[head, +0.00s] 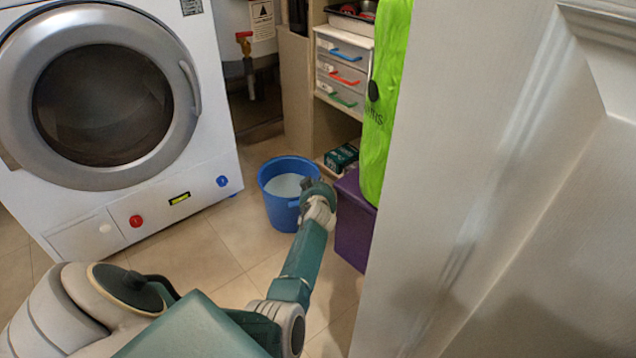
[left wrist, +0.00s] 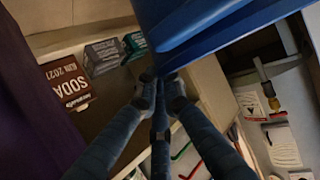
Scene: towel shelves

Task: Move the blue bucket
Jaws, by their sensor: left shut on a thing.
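The blue bucket (head: 280,207) stands upright on the tiled floor in the head view, between the washing machine and the shelf, with pale contents inside. My left gripper (head: 310,190) is at the bucket's right side and covers part of its rim. In the left wrist view the bucket (left wrist: 205,28) fills the top middle, and my left gripper's fingers (left wrist: 162,82) are shut on its edge. The exact grip point is partly hidden. My right gripper is not in view.
A washing machine (head: 105,110) stands left. A purple box (head: 354,222) and green bag (head: 386,105) are close right of my gripper. A shelf (head: 300,85) with drawers is behind. A white door (head: 480,180) blocks the right. Floor (head: 215,250) is clear in front.

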